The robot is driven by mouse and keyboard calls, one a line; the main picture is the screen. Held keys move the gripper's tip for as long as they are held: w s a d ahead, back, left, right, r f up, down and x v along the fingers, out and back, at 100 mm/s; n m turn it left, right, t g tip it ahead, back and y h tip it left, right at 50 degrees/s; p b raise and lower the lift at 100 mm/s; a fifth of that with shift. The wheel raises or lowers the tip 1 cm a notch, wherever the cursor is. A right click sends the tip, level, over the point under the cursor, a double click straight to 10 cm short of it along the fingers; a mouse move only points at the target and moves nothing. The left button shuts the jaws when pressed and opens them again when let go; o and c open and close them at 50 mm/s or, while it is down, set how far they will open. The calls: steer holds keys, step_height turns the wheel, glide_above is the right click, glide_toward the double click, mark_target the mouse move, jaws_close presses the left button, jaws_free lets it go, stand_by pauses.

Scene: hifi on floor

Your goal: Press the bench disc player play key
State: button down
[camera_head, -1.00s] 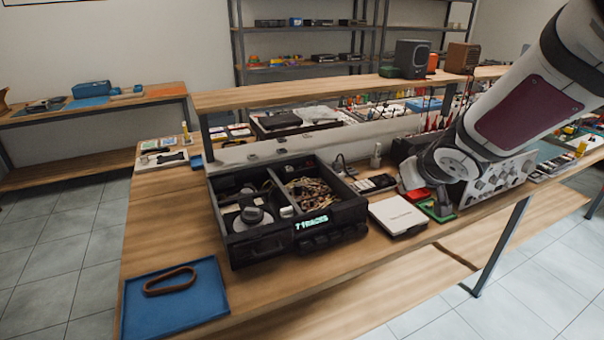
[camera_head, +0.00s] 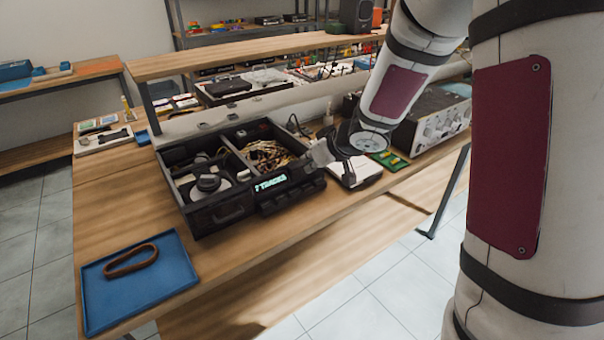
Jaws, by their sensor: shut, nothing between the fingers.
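The bench disc player (camera_head: 222,214) is a black open-topped case on the wooden bench. A round grey part sits in its left compartment and a tangle of wires in its right one. Its front has a lit green display (camera_head: 271,183) that reads as tracks. A row of dark keys (camera_head: 290,199) lies below the display; I cannot tell which is the play key. My gripper (camera_head: 308,160) is shut and empty by the player's right front corner, just above the key panel. I cannot tell whether it touches the case.
A white flat box (camera_head: 352,174) lies right of the player, partly under my wrist. A blue tray (camera_head: 100,296) with a brown belt ring (camera_head: 131,261) is at the front left. A grey knobbed instrument (camera_head: 436,125) stands further right. Bare wood lies before the player.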

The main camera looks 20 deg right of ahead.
steer(key=b, duration=0.3)
glide_above(291, 185)
steer(key=s, duration=0.2)
steer(key=f, duration=0.7)
steer(key=shift+s+d, duration=0.15)
steer(key=shift+d, duration=0.2)
step_height(291, 185, down, 2)
steer(key=shift+f+b, duration=0.2)
steer(key=shift+b, duration=0.4)
steer(key=shift+s+d+f, duration=0.1)
steer(key=shift+f, duration=0.5)
